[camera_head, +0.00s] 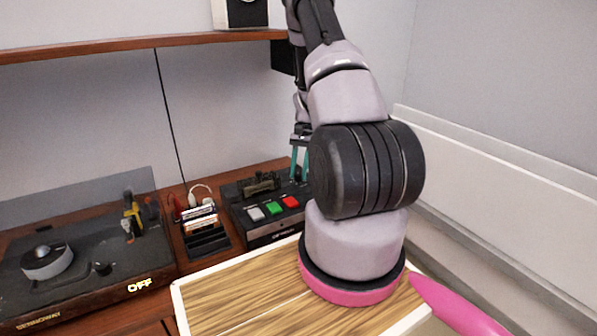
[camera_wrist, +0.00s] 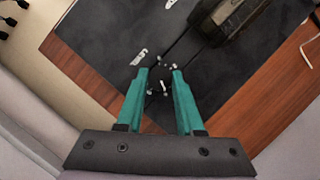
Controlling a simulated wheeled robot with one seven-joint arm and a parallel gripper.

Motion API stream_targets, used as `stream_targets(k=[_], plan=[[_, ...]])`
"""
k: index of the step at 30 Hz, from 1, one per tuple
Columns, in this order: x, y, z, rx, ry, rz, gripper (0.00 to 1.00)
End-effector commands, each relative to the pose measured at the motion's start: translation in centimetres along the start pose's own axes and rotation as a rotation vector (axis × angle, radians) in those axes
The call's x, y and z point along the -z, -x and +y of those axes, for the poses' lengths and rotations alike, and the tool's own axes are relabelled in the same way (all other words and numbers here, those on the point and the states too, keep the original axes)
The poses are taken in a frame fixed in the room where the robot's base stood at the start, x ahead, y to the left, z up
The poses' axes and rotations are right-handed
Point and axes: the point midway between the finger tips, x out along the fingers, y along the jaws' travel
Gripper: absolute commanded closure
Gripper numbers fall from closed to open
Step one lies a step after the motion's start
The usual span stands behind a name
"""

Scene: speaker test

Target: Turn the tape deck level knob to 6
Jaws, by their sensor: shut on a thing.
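The tape deck (camera_head: 240,215) is a dark box on the wooden furniture, with white, green and red buttons along its front. Its dark top (camera_wrist: 105,40) fills the middle of the wrist view. My gripper (camera_head: 299,165) is over the deck's right part, with my arm hiding that end in the head view. In the wrist view, my gripper's teal fingers (camera_wrist: 163,80) are shut on a small dark knob (camera_wrist: 158,88) with pale marks around it. The fingertips cover part of the knob, and the marks are too small to read.
A turntable (camera_head: 80,255) showing "OFF" stands at the left. A dark rack (camera_head: 207,240) with cassettes stands between it and the deck. A wooden shelf (camera_head: 130,45) runs above. The raised cassette compartment (camera_wrist: 235,22) is close to my fingers.

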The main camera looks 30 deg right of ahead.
Motion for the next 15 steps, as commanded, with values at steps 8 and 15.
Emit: stream_targets(k=[8,15], plan=[[0.04,0.04,0.01,0.034,-0.076,0.002,1.0],[0.06,0.04,0.03,0.039,-0.091,0.002,1.0]])
